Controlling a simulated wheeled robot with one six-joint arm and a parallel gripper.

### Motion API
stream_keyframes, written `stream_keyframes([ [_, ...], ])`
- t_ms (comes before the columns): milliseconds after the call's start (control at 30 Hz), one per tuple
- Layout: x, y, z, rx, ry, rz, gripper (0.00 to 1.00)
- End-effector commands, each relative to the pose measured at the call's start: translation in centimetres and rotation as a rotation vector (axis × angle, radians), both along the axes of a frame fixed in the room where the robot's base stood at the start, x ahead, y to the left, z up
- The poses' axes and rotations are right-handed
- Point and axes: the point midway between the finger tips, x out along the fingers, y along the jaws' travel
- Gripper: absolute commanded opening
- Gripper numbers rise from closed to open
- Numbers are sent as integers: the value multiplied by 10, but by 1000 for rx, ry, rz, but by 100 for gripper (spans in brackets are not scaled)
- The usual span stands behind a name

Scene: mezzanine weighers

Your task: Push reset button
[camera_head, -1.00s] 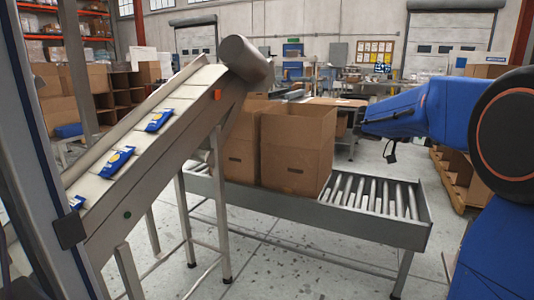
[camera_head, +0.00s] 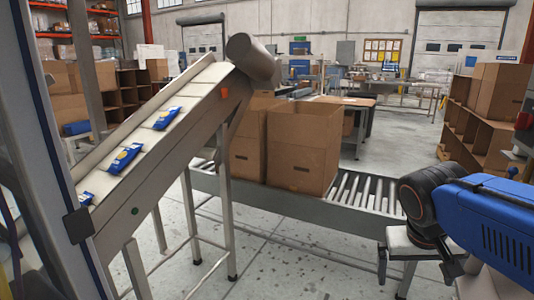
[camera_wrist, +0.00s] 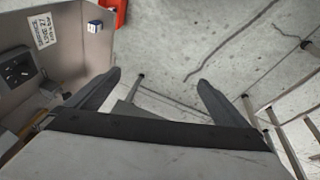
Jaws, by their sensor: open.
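My gripper (camera_wrist: 159,80) is open and empty in the wrist view, with bare concrete floor between its two dark fingers. A small round dark-green spot (camera_head: 135,211) sits on the side of the inclined conveyor (camera_head: 170,177) in the head view. An orange-red part (camera_head: 225,92) is near that conveyor's top. A grey panel (camera_wrist: 72,45) with a label and a dark switch-like fitting (camera_wrist: 20,72) stands left of my fingers in the wrist view, apart from them. No readable marking identifies a reset button. I cannot clearly make out my fingers in the head view.
Several blue packets (camera_head: 125,158) lie on the inclined belt. Open cardboard boxes (camera_head: 303,150) stand on a roller conveyor (camera_head: 365,193). A grey post (camera_head: 82,170) is close at the left. Shelves with cartons (camera_head: 478,145) stand at right. Floor is open beyond the rollers.

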Motion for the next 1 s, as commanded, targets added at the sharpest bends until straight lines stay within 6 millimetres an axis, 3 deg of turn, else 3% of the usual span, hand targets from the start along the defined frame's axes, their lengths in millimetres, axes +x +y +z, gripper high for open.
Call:
stream_keyframes([
  [100,-13,30,-17,75,-58,147,100],
  [300,-24,63,-32,146,-140,311,100],
  [667,-26,72,-36,160,-165,357,100],
  [767,-26,72,-36,161,-164,356,81],
  [1000,-26,72,-36,160,-164,356,24],
])
